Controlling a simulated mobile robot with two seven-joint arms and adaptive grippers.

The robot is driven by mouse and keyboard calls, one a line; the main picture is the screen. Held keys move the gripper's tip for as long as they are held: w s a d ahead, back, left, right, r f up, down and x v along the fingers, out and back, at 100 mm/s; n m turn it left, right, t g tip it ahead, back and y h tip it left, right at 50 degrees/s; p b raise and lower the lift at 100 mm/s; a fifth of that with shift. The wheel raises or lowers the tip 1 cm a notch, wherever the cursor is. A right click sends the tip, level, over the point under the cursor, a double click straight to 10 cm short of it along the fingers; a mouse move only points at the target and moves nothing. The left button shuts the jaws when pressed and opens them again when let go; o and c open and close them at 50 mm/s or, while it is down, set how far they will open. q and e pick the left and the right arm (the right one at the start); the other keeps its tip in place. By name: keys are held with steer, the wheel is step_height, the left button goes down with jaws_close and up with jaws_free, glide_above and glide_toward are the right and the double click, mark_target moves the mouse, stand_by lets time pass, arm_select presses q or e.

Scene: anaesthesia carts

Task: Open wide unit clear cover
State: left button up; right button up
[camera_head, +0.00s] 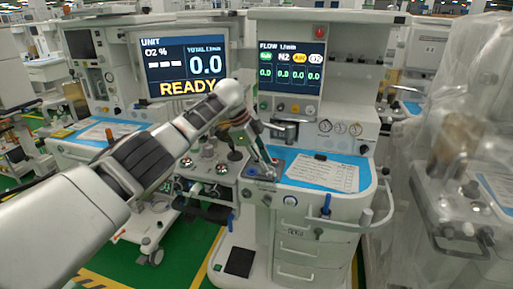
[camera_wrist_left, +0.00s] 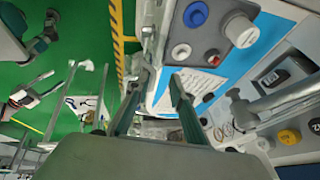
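My left arm crosses the head view from the left, and my left gripper (camera_head: 267,166) points down at the front left edge of the middle cart's worktop (camera_head: 318,173). In the left wrist view the two dark fingers of the left gripper (camera_wrist_left: 158,78) are apart with nothing clearly between them, so it is open. The white and blue worktop with a printed sheet (camera_wrist_left: 200,82) lies beyond the fingertips; I cannot tell whether they touch it. A clear plastic cover (camera_head: 450,110) hangs over the unit at the far right; no other clear cover can be made out. My right gripper is not in view.
The "UNIT" screen (camera_head: 186,66) and the "FLOW" screen (camera_head: 291,68) stand behind my arm. A curved handrail (camera_head: 376,217) and drawers (camera_head: 300,249) are on the middle cart's front. In the wrist view, a blue knob (camera_wrist_left: 195,14) and a grey knob (camera_wrist_left: 241,31) are close by.

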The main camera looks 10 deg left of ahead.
arm_select(q)
steer(key=v, duration=1.1)
steer(key=shift+a+r, duration=0.15)
steer(key=shift+r, duration=0.1)
